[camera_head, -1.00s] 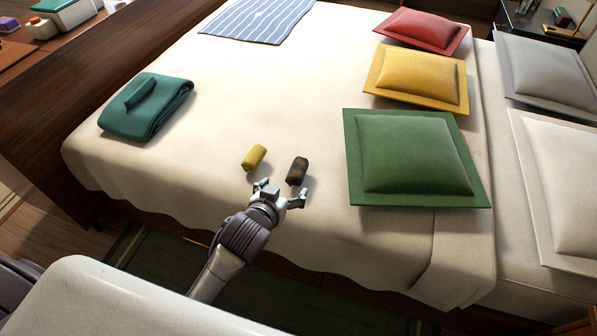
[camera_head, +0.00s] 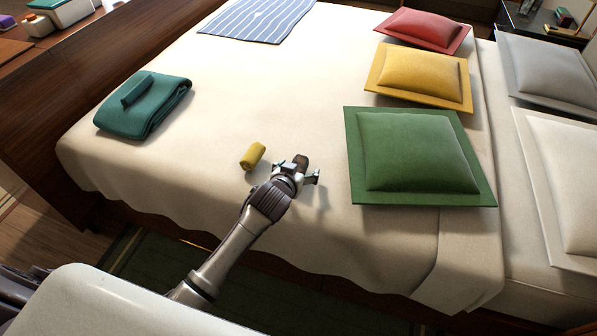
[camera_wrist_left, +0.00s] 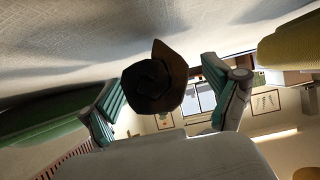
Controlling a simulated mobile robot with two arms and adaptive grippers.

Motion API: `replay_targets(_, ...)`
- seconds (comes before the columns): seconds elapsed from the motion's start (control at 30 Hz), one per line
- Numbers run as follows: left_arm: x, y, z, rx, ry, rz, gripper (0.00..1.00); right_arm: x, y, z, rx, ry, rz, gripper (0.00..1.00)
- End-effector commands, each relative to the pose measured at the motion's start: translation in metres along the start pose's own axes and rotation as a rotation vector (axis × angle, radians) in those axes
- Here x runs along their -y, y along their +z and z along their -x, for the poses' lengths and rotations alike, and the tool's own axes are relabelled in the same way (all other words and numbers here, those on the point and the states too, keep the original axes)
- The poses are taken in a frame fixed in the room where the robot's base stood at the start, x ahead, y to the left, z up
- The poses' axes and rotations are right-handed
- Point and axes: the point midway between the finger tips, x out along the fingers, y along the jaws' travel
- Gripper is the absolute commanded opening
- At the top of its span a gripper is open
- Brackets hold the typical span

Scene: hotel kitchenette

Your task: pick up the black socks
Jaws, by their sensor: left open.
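The black socks are a dark, brownish roll (camera_head: 302,160) on the cream bedspread, mostly covered by my left gripper (camera_head: 299,172) in the head view. The gripper is open and reaches over the near end of the roll, with a finger on either side. In the left wrist view the spiral end of the black socks (camera_wrist_left: 155,82) shows between the two spread, teal-padded fingers. The sock roll looks closer to the middle than to either pad; I cannot tell whether anything touches. My right gripper is not in view.
A yellow roll (camera_head: 253,156) lies just left of the gripper. A green cushion (camera_head: 415,153) lies to the right, with yellow (camera_head: 418,75) and red (camera_head: 424,28) cushions beyond. A folded teal cloth (camera_head: 143,107) lies at left. The middle of the bed (camera_head: 270,90) is clear.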

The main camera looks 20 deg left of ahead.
Motion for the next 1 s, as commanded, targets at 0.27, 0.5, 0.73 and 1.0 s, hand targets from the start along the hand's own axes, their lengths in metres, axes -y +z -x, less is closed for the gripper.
replay_targets(0.27, 0.0, 0.0, 0.0, 0.0, 0.0, 0.0, 0.75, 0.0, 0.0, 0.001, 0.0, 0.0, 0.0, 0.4)
replay_targets(0.5, 0.0, 0.0, 0.0, 0.0, 0.0, 0.0, 0.35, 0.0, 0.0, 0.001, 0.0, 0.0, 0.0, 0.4)
replay_targets(0.73, 0.0, 0.0, 0.0, 0.0, 0.0, 0.0, 0.23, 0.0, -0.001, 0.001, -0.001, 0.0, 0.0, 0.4)
replay_targets(1.0, 0.0, -0.01, 0.005, -0.003, 0.0, 0.002, 0.23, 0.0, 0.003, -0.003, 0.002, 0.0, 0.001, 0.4)
